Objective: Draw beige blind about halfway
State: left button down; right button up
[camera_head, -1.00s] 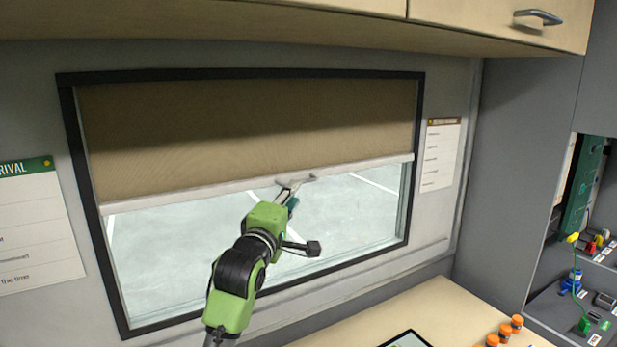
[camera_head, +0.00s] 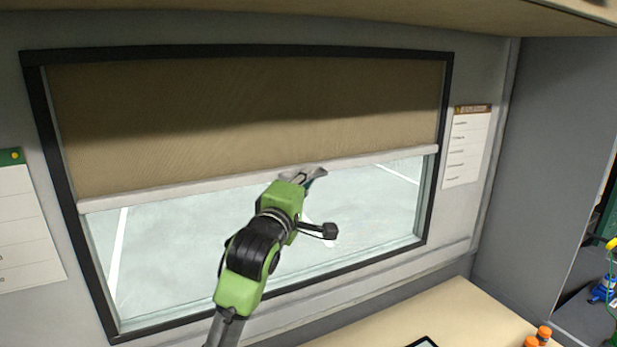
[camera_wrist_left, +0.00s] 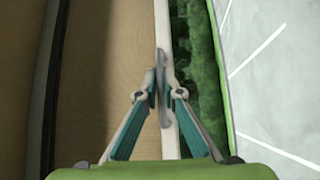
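The beige blind (camera_head: 240,115) hangs down over roughly the upper half of the window, with a pale bottom bar (camera_head: 150,197) running across it. A small grey pull tab (camera_wrist_left: 161,88) sits on the bar. My left gripper (camera_head: 305,178) is at the bar, right of its middle. In the left wrist view, the left gripper's two teal fingers (camera_wrist_left: 160,90) close in on the tab from both sides, and it looks pinched between them. The fingers partly hide the tab. My right gripper is in neither view.
The black window frame (camera_head: 440,130) surrounds the blind and the glass. A wooden counter (camera_head: 440,318) lies below, with orange-capped items (camera_head: 544,333) at its right. An overhead cabinet (camera_head: 300,14) runs along the top. Paper notices (camera_head: 466,150) hang beside the window.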

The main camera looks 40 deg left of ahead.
pick_arm(q)
jog(key=shift+f, duration=0.25)
notch_tip(320, 180, down, 8)
jog(key=b, duration=0.5)
jog(key=shift+f, duration=0.25)
jog(key=c, duration=2.2)
grip_release()
jog(key=shift+w, duration=0.3)
